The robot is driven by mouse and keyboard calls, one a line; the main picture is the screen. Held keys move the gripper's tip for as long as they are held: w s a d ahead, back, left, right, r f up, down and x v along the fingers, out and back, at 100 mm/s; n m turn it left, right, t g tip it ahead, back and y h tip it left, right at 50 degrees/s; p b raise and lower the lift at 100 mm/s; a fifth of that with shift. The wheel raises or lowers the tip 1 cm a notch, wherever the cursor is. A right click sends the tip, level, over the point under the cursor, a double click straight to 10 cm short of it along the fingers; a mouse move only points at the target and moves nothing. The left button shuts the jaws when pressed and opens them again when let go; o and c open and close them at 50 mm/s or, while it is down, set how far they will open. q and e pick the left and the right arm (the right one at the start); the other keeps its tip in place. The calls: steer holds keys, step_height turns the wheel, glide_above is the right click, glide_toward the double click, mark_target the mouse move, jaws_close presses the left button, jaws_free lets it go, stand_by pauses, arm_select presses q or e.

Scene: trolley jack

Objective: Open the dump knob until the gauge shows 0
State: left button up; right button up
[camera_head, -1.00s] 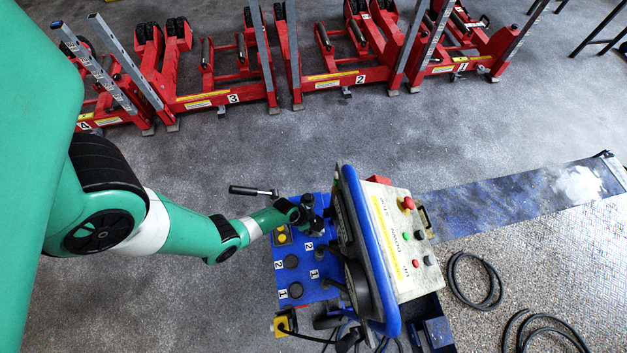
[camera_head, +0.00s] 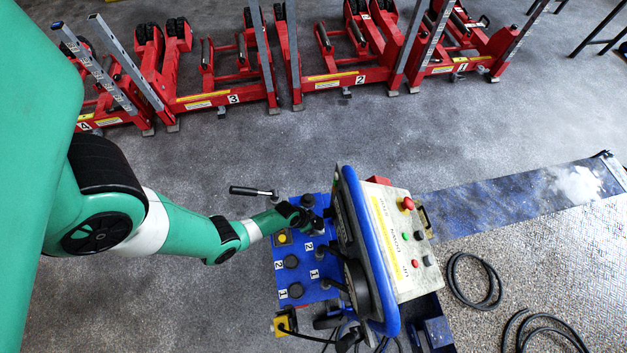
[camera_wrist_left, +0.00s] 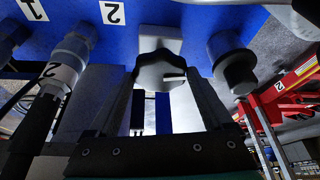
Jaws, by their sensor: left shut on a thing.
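The dump knob (camera_wrist_left: 160,72) is a grey lobed knob with a white pointer line, on the blue panel (camera_wrist_left: 200,22) in the left wrist view. The pointer line points to the right of that picture. My left gripper (camera_wrist_left: 165,85) is shut on the knob, one finger on each side. In the head view my left gripper (camera_head: 312,222) is at the upper end of the blue panel and mostly covers the knob. No gauge face can be read; the round dark housings (camera_head: 358,285) behind the blue frame are seen edge-on. My right gripper is not in view.
A white control box (camera_head: 395,230) with a red button and a blue tubular frame (camera_head: 365,240) stand right beside my gripper. A black-handled lever (camera_head: 250,191) sticks out to the left. Red lifting columns (camera_head: 225,92) stand at the back.

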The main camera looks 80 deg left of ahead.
arm_select(q)
steer(key=shift+d+n+y, duration=0.15)
steer(key=shift+n+y, duration=0.25)
steer(key=shift+n, duration=0.7)
steer(key=shift+w+f+n+y, duration=0.1)
steer(key=shift+n+y, duration=0.2)
steer(key=shift+n, duration=0.5)
steer(key=n+b, duration=0.1)
steer(key=n, duration=0.1)
steer(key=n+g+y+b, duration=0.1)
steer(key=n, duration=0.1)
steer(key=shift+w+d+f+n+g, duration=0.1)
steer(key=shift+d+n+g, duration=0.05)
steer(key=shift+n+g, duration=0.15)
steer(key=shift+n+g+y+b, duration=0.4)
steer(key=shift+n+g+b, duration=0.2)
steer(key=shift+n, duration=0.9)
steer(key=o, duration=1.1)
steer(key=shift+o, duration=0.2)
steer(key=shift+w, duration=0.1)
